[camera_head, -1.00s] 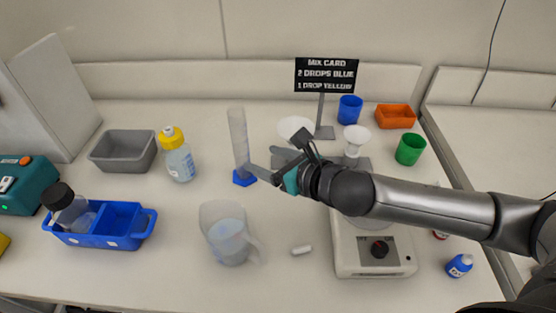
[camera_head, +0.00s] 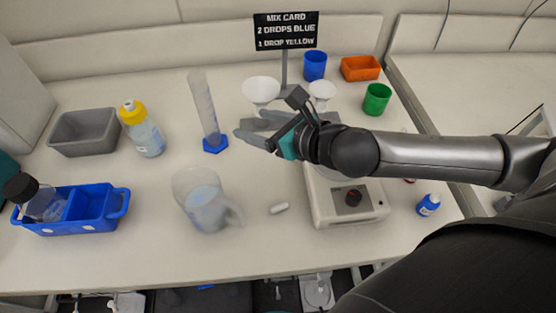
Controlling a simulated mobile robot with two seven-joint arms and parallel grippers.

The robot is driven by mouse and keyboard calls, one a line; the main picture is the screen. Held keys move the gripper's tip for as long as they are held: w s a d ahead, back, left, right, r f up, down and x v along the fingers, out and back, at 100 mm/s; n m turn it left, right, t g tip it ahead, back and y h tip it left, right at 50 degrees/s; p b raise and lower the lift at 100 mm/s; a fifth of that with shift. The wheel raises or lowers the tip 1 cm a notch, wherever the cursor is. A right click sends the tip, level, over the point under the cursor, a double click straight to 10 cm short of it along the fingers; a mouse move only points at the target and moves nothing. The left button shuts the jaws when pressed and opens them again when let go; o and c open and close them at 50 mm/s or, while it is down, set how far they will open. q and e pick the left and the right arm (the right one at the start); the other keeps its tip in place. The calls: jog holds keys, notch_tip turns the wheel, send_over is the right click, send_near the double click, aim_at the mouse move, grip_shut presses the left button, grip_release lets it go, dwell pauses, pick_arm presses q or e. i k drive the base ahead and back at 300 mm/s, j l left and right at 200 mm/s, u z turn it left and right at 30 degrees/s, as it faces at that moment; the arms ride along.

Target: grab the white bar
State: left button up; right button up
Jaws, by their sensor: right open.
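The white bar (camera_head: 279,208) is a small capsule-shaped piece lying on the bench in the head view. It lies between the clear beaker and the white stirrer plate, apart from both. My right gripper (camera_head: 247,130) comes in from the right with its fingers pointing left. It is open, with nothing seen between the fingers. It is above the bench, higher in the picture than the bar and close to the graduated cylinder. My left gripper does not show.
A beaker (camera_head: 203,205) with liquid stands left of the bar, its handle towards it. The stirrer plate (camera_head: 345,203) stands to the right. A graduated cylinder (camera_head: 206,110) with a blue base stands behind. The bench front (camera_head: 240,248) is clear.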

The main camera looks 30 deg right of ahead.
aim_at(285, 205)
jog(key=z, duration=0.85)
jog(key=k+l, duration=0.15)
jog(key=k, duration=0.15)
